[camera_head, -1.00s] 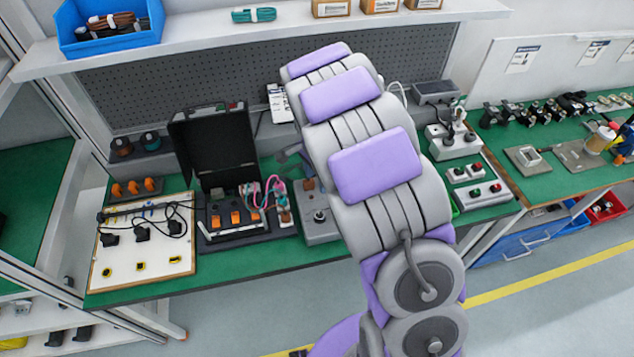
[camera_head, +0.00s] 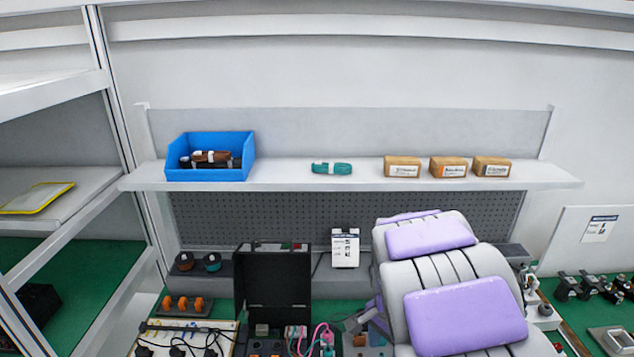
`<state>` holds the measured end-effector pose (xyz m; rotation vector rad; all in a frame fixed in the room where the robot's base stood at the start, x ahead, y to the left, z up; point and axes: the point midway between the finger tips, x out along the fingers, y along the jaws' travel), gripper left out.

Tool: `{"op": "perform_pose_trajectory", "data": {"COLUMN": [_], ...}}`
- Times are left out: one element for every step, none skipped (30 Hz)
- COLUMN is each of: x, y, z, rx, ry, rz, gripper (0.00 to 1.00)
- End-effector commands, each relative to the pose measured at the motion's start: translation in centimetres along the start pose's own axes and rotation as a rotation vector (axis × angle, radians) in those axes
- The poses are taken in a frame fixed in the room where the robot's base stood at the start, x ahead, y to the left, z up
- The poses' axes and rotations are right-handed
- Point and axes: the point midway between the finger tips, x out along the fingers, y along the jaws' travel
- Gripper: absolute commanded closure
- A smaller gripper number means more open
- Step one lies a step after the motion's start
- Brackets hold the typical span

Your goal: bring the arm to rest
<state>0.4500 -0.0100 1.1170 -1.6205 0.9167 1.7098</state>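My arm (camera_head: 465,310), grey with purple pads, rises from the bottom right in the head view and reaches over the workbench. A small grey part that looks like my gripper (camera_head: 362,318) shows left of the arm, low over the bench. Its fingers are too small and too hidden to tell whether they are open or shut, or whether they hold anything. The arm hides the bench behind it.
An open black case (camera_head: 273,285) stands left of the arm, with pink cables near it. A shelf (camera_head: 300,178) above carries a blue bin (camera_head: 210,158), a teal bundle (camera_head: 332,168) and small cardboard boxes (camera_head: 449,167). A white card (camera_head: 345,248) stands behind the gripper.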

Motion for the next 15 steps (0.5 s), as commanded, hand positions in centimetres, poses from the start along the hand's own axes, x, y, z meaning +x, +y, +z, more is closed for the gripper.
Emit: {"op": "perform_pose_trajectory", "data": {"x": [-0.9, -1.4, -2.1, -2.4, -2.7, -3.3, -3.6, -3.9, -4.3, -4.5, -4.7, -5.0, -5.2, -5.2, -5.4], "y": [1.3, 2.0, 3.0, 3.8, 4.6, 5.6, 6.3, 7.1, 8.2, 9.0, 9.8, 10.7, 11.5, 12.3, 13.3], "z": [0.8, 1.3, 1.9, 2.5, 3.0, 3.7, 4.3, 4.8, 5.6, 6.3, 6.9, 7.7, 8.3, 8.9, 9.7], "rx": [-0.040, -0.068, -0.105, -0.132, -0.160, -0.199, -0.228, -0.257, -0.298, -0.328, -0.360, -0.402, -0.435, -0.467, -0.510], "ry": [-0.002, -0.003, -0.005, -0.010, -0.014, -0.016, -0.019, -0.022, -0.027, -0.033, -0.039, -0.042, -0.045, -0.050, -0.054], "rz": [-0.001, 0.001, 0.002, 0.004, 0.005, 0.004, 0.005, 0.005, 0.007, 0.009, 0.009, 0.007, 0.008, 0.008, 0.008], "gripper": [0.40, 0.40, 0.40, 0.40, 0.40, 0.40, 0.40, 0.40, 0.40, 0.40, 0.40, 0.40, 0.40, 0.40, 0.40]}}
